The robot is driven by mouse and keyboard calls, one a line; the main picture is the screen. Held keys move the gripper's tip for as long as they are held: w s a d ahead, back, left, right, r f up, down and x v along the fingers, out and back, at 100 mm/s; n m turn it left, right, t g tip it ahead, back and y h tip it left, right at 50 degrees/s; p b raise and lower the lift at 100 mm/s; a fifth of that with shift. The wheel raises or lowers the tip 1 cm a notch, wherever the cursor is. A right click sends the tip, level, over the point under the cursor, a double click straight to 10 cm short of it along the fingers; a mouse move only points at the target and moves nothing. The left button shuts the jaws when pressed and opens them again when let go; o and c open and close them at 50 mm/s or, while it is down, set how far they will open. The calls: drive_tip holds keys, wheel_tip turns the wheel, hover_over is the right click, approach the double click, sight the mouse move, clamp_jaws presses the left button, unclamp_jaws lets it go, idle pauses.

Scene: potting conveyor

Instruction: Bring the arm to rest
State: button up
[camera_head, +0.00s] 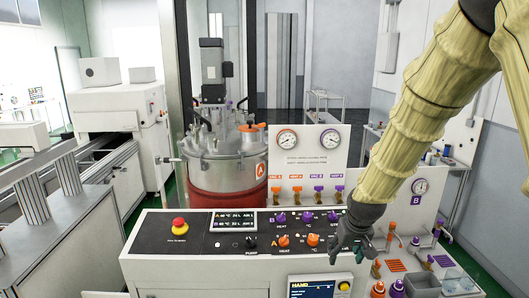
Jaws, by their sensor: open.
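My arm, in a pale yellow ribbed cover, comes down from the top right. My gripper (349,254) is dark and points downward over the right part of the control console (150,246). It is open and I see nothing held in it. I cannot tell whether its fingertips touch the console top. It hides part of the panel near the orange and purple knobs (313,239).
A red emergency button (179,223) stands on the console's left. A steel tank (225,160) with a red lower band stands behind. A gauge board (306,146) with valves is beside it. Bottles (378,288) stand right of the gripper. A conveyor (60,230) runs at left.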

drive_tip(key=s+f+g+b, duration=0.1)
drive_tip(key=s+f+b, duration=0.1)
drive_tip(key=s+f, duration=0.65)
drive_tip(key=s+f+b, duration=0.1)
drive_tip(key=s+f, duration=0.2)
drive_tip(key=f, duration=1)
drive_tip(key=s+f+g+b, duration=0.15)
drive_tip(key=s+f, duration=0.35)
drive_tip(key=f, duration=0.5)
drive_tip(key=s+f+b, duration=0.2)
drive_tip(key=s+f, duration=0.6)
drive_tip(key=s, duration=0.4)
drive_tip(key=s+f+g+b, duration=0.1)
drive_tip(key=s+f+b, duration=0.1)
drive_tip(key=s+f, duration=0.6)
drive_tip(key=s, duration=0.4)
drive_tip(key=shift+a+m+b, duration=0.2)
drive_tip(key=shift+m+b, duration=0.1)
drive_tip(key=shift+b, duration=0.1)
drive_tip(key=shift+s, duration=0.1)
